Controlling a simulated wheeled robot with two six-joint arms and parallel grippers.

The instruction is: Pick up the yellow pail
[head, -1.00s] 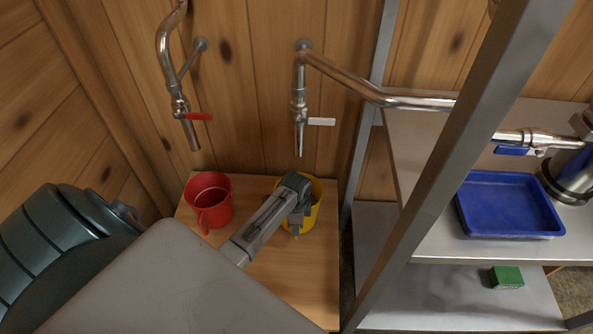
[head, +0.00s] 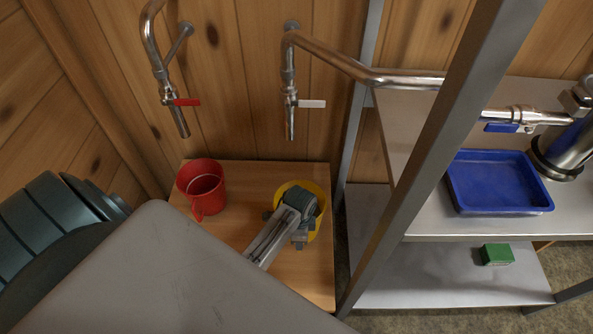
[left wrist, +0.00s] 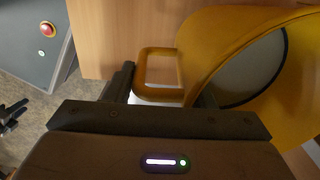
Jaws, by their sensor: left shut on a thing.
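The yellow pail (head: 319,224) is over the wooden stand (head: 235,255), right of the red pail (head: 203,183). I cannot tell whether its base touches the stand. My left gripper (head: 299,238) is at its near side and hides much of it. In the left wrist view, the pail's body (left wrist: 210,35) fills the upper right, and its squared yellow handle (left wrist: 158,53) lies between the fingers of my left gripper (left wrist: 168,92). The gripper is shut on this handle. My right gripper is not in view.
Two taps hang from the wall, with a red lever (head: 186,102) and a white lever (head: 312,104). A metal shelf post (head: 440,145) rises right of the stand. A blue tray (head: 500,182) sits on the shelf, with a green box (head: 497,254) lower down.

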